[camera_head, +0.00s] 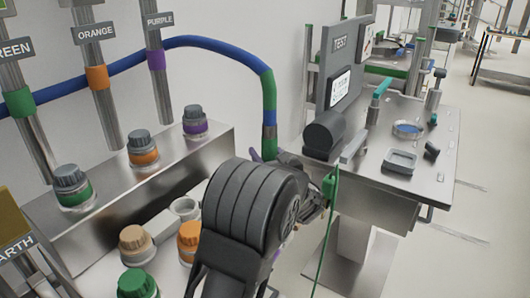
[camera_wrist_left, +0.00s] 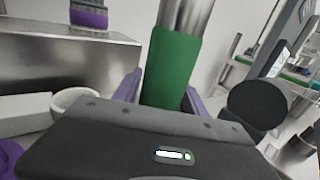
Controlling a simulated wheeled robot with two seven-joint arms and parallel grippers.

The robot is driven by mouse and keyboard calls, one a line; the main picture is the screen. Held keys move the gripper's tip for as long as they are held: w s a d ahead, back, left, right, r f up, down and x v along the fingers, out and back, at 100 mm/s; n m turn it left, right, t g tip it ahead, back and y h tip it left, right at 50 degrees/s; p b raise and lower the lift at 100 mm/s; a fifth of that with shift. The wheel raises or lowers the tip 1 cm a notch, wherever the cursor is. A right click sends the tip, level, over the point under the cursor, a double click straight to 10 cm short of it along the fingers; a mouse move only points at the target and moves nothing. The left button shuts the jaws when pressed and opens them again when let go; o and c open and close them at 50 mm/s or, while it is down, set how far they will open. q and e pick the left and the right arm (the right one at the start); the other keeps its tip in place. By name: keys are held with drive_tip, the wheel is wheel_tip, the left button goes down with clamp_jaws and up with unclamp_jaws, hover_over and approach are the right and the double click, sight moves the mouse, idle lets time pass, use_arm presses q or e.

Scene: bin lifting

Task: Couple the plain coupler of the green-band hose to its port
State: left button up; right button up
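The blue hose (camera_head: 205,45) with green bands arcs from the left and hangs down to my left gripper (camera_head: 268,156). In the left wrist view, the purple fingers of my left gripper (camera_wrist_left: 162,98) flank the hose's green section (camera_wrist_left: 172,68) and appear to touch it. A bare metal cylinder (camera_wrist_left: 186,14) continues from the green section; its end is out of frame. The green-ringed port (camera_head: 72,187), with a grey top, stands on a metal ledge at the left, well away from the gripper. My right gripper is not in view.
Orange (camera_head: 143,149) and purple (camera_head: 195,122) ringed fittings share the ledge (camera_head: 115,195). Tan (camera_head: 134,243), orange (camera_head: 188,237) and green (camera_head: 138,283) caps stand lower in front. Labelled posts rise behind. A metal test bench (camera_head: 433,160) with dishes stands at the right.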

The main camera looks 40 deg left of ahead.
use_arm(q)
drive_tip(key=o, duration=0.3)
drive_tip(key=v, duration=0.8)
drive_tip(key=shift+a, duration=0.1)
drive_tip(key=shift+w, duration=0.1)
idle(0.6)
